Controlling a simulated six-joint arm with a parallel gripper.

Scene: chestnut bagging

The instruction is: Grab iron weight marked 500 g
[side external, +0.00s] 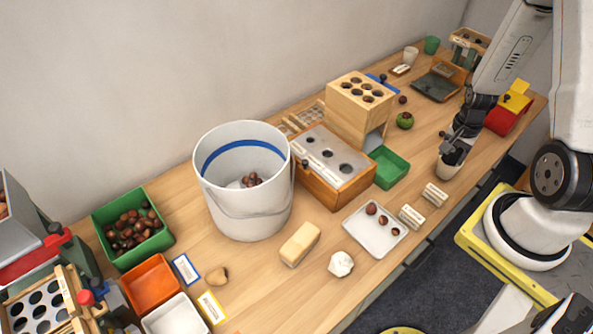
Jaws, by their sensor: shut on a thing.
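My gripper (456,147) is at the right of the bench in the side external view, pointing down at the mouth of a small whitish cup (448,172). It is shut on a small dark object (453,158) at the cup's rim. The fingertips and the object blend together, so its shape is unclear. I cannot tell whether it is inside the cup or just above it. No 500 g marking can be read on it, and no other iron weight can be made out.
A white bucket (243,205) with chestnuts stands mid-bench. Left of my gripper are a green tray (388,168), a wooden block with holes (360,110) and a white tray (365,238). A red and yellow box (508,110) stands close on the right. The bench's front edge is near.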

